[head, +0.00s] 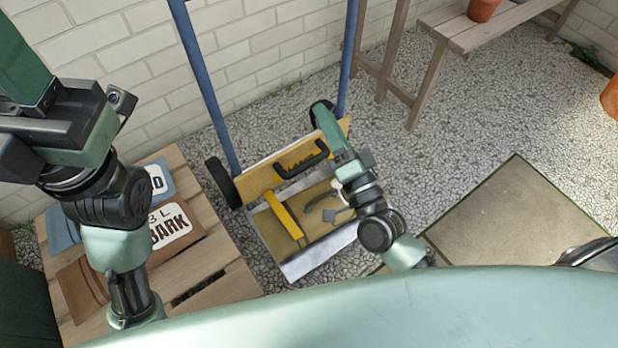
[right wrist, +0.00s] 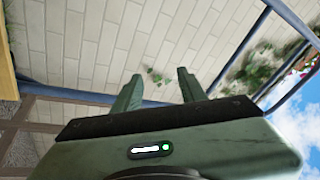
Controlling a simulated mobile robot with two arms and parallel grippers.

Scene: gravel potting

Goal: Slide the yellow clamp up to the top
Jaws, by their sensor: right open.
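A yellow bar-shaped piece (head: 284,216) lies slanted in an open wooden tray (head: 262,222) low on the blue hand truck; it may be the clamp, but I cannot be sure. My right gripper (head: 324,112) is over the right part of the hand truck, above and right of the yellow piece and apart from it. In the right wrist view its two fingers (right wrist: 160,88) are spread with nothing between them. My left gripper (head: 28,75) is at the upper left edge, and its fingertips are out of frame.
The hand truck's blue rails (head: 205,90) rise toward the brick wall (head: 270,40). A black handle (head: 301,159) sits above the tray. A wooden table (head: 225,262) with bags stands left. A wooden bench (head: 470,35) stands at the back right. Open gravel (head: 440,145) lies to the right.

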